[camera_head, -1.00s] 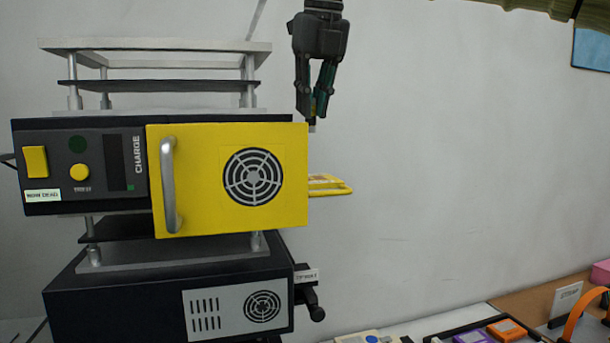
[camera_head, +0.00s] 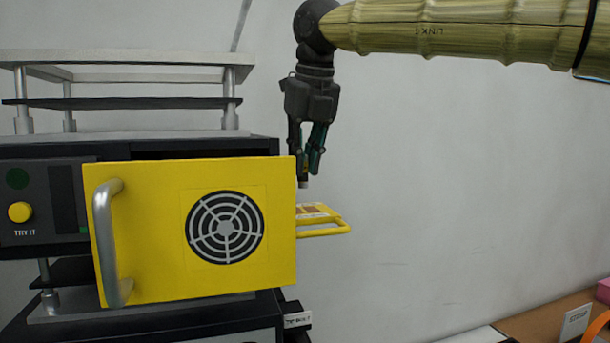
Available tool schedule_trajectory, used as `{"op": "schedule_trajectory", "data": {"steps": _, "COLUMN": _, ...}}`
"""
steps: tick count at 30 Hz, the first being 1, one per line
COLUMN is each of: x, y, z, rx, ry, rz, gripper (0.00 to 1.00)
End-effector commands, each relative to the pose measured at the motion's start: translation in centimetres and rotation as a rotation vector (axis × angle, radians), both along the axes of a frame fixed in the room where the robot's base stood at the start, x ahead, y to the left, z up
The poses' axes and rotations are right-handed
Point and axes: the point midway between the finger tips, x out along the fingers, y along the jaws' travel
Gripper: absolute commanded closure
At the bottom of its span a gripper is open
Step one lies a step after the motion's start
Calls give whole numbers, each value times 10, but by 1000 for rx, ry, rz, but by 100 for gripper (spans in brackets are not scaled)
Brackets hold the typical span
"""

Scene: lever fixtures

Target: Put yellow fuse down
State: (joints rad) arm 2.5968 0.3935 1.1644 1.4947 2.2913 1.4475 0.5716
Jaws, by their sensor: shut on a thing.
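My gripper (camera_head: 308,165) points down just right of the yellow drawer front's upper right corner. The fuse hangs roughly upright. A yellow tray-like part with a loop handle (camera_head: 325,229) sticks out to the right behind the drawer front, below the fuse. The fuse looks apart from it, but the depth between them is hard to tell.
The dark machine carries the yellow front (camera_head: 165,225) with a silver handle (camera_head: 107,240). A rack (camera_head: 120,74) with posts stands on top. A wooden table (camera_head: 545,325) with a small white sign (camera_head: 576,321) is at lower right. The wall side right of my gripper is clear.

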Motion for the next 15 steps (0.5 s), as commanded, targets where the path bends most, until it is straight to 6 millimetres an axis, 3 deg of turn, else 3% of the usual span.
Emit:
{"op": "schedule_trajectory", "data": {"steps": 9, "x": -1, "y": -3, "z": -34, "rx": -1, "ry": 0, "rz": -1, "gripper": 100}}
{"op": "schedule_trajectory", "data": {"steps": 15, "x": -1, "y": -3, "z": -40, "rx": 1, "ry": -1, "rz": -3, "gripper": 100}}
